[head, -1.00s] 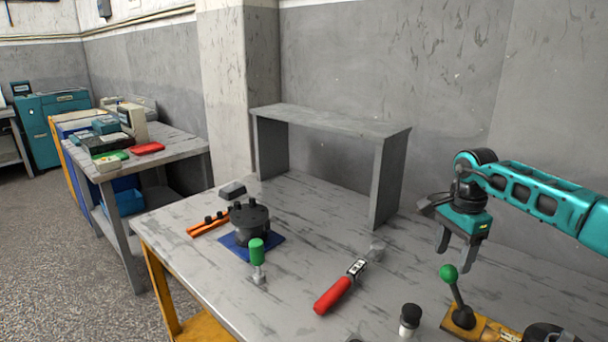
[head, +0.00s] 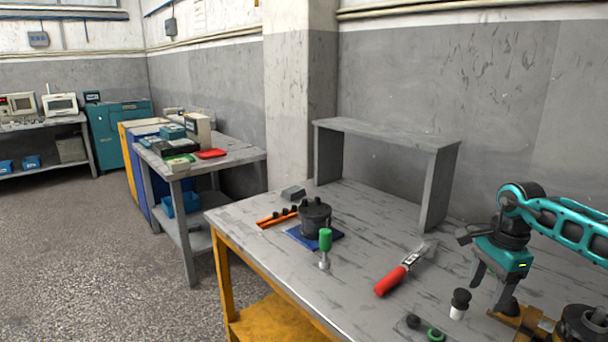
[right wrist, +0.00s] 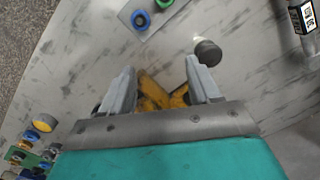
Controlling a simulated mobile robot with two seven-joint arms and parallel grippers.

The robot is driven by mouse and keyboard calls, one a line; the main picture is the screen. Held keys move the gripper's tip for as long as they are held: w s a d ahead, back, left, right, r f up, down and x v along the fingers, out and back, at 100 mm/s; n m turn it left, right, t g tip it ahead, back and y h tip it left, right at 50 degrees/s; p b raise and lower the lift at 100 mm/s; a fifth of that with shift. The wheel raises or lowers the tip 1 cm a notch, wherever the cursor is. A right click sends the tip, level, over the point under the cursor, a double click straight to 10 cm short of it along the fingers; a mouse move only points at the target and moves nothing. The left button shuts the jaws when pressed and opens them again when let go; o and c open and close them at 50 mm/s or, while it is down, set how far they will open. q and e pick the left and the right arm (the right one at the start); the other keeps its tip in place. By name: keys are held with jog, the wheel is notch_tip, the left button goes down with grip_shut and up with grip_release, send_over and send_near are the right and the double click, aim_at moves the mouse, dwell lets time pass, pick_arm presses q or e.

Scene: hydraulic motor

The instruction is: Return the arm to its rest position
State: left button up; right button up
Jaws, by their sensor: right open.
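My right gripper (head: 486,294) is open at the right of the head view, over the near right of the workbench. Its two fingers also show in the right wrist view (right wrist: 162,82), spread with nothing gripped. An orange-yellow base (head: 530,322) lies just beyond the fingers; in the right wrist view its yellow parts (right wrist: 152,92) show between and below them. The rest of this fixture is mostly hidden by the gripper. My left gripper is in neither view.
The grey workbench (head: 370,222) holds a black motor (head: 315,217) on a blue mat, a red-handled tool (head: 390,281), a black-capped bottle (head: 460,304) and a black round part (head: 583,325). A grey shelf (head: 390,137) stands behind. The bench middle is largely clear.

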jog(key=a+f+y, duration=0.1)
jog(key=a+f, duration=0.1)
jog(key=a, duration=0.1)
jog(key=a+f+y, duration=0.1)
jog(key=a, duration=0.2)
jog(key=a+f+y, duration=0.1)
jog(key=a+f, duration=0.1)
jog(key=a, duration=0.2)
jog(key=shift+s+f+m, duration=0.15)
jog(key=shift+f+m, duration=0.15)
jog(key=s+a+m+t+y, duration=0.4)
jog(key=a+m+y, duration=0.2)
jog(key=a+m, duration=0.45)
jog(key=s+a+m+t+y, duration=0.4)
jog(key=a+m+y, duration=0.35)
jog(key=a, duration=0.65)
jog(key=s+d+f+m+t+h, duration=0.1)
jog(key=s+d+f+m+h, duration=0.6)
jog(key=m, duration=1)
jog(key=s+d+f+m+t+h, duration=0.1)
jog(key=s+d+f+m+h, duration=0.7)
jog(key=m, duration=0.9)
jog(key=shift+s+d+f+t, duration=0.15)
jog(key=shift+s+f+t, duration=0.15)
